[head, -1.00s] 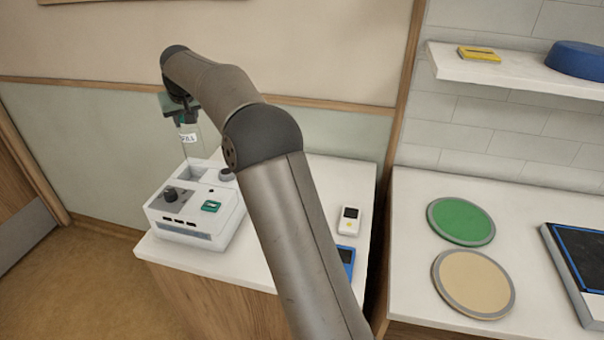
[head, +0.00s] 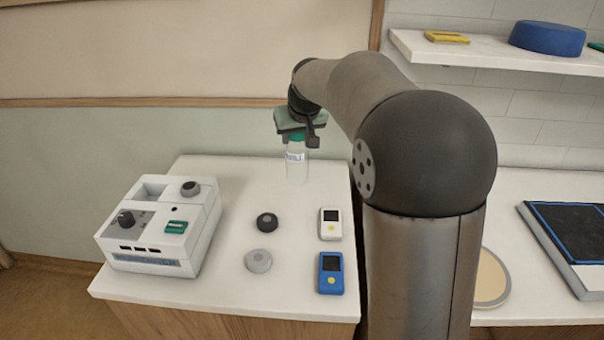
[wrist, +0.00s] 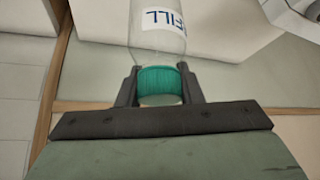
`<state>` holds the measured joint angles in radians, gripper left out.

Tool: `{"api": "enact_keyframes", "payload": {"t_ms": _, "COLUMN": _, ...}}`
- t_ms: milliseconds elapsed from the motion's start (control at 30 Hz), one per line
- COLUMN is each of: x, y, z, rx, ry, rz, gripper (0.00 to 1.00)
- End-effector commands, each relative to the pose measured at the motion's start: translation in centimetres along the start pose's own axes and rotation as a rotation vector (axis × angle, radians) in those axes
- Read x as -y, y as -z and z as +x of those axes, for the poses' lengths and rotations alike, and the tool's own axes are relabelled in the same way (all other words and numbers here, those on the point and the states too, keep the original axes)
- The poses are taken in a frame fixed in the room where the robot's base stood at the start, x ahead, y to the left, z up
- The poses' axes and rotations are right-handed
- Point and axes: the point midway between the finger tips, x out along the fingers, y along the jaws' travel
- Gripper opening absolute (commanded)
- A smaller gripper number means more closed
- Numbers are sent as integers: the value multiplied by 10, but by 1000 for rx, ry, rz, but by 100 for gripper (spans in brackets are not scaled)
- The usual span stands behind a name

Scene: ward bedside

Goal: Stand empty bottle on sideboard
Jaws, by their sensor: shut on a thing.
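My gripper (head: 297,136) is shut on the green cap of a clear bottle (head: 296,165). The bottle hangs upright below it, over the back of a white-topped wooden unit (head: 215,320). I cannot tell whether its base touches the top. In the wrist view, the cap (wrist: 160,82) sits between both fingers, and the bottle (wrist: 158,42) carries a white label with blue letters, partly cut off. The bottle looks clear and empty.
A white device (head: 160,225) with an open well stands at left. A black knob-like disc (head: 267,222), a grey one (head: 258,261), a white handheld (head: 330,224) and a blue one (head: 331,273) lie in front of the bottle. A shelf (head: 480,54) is at upper right.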

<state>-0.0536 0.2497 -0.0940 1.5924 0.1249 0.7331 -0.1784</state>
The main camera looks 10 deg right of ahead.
Motion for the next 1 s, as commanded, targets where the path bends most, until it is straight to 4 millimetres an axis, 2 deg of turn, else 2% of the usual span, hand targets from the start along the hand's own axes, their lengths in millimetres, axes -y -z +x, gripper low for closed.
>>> {"api": "enact_keyframes", "payload": {"t_ms": 333, "x": -7, "y": 52, "z": 76, "rx": 5, "ry": 0, "rz": 0, "gripper": 0}}
{"api": "enact_keyframes", "payload": {"t_ms": 433, "x": -8, "y": 51, "z": 103, "rx": 6, "ry": 0, "rz": 1, "gripper": 0}}
{"api": "enact_keyframes", "payload": {"t_ms": 567, "x": -10, "y": 54, "z": 127, "rx": 4, "ry": 0, "rz": 0, "gripper": 0}}
{"api": "enact_keyframes", "payload": {"t_ms": 867, "x": -11, "y": 56, "z": 152, "rx": 3, "ry": 0, "rz": 1, "gripper": 0}}
{"api": "enact_keyframes", "payload": {"t_ms": 1000, "x": -11, "y": 44, "z": 170, "rx": 3, "ry": -1, "rz": 1, "gripper": 0}}
